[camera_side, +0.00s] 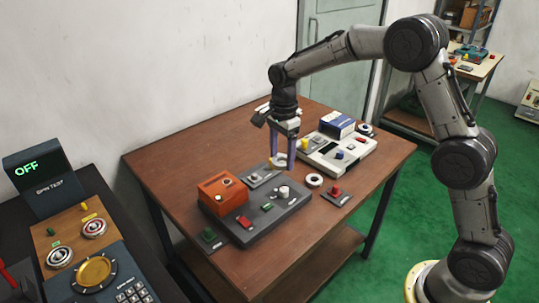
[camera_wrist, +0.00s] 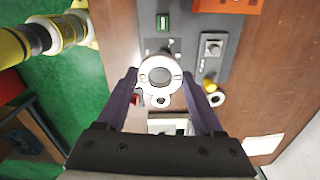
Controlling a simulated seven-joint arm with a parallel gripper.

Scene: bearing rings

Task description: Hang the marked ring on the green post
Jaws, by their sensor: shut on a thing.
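My gripper (camera_side: 284,160) is above the back part of the grey panel on the brown table. In the wrist view, its two purple fingers (camera_wrist: 160,76) are closed on the sides of a pale ring (camera_wrist: 160,67), held off the surface. In the side view the held ring is small and partly covered by the fingers. I cannot make out a mark on it. I see no green post in the wrist view.
The orange box (camera_side: 222,194) and a white knob (camera_side: 284,191) are on the grey panel (camera_side: 262,221). Another white ring (camera_side: 314,180) lies near a red post (camera_side: 335,191). A white console (camera_side: 350,160) with a blue box (camera_side: 338,125) is behind.

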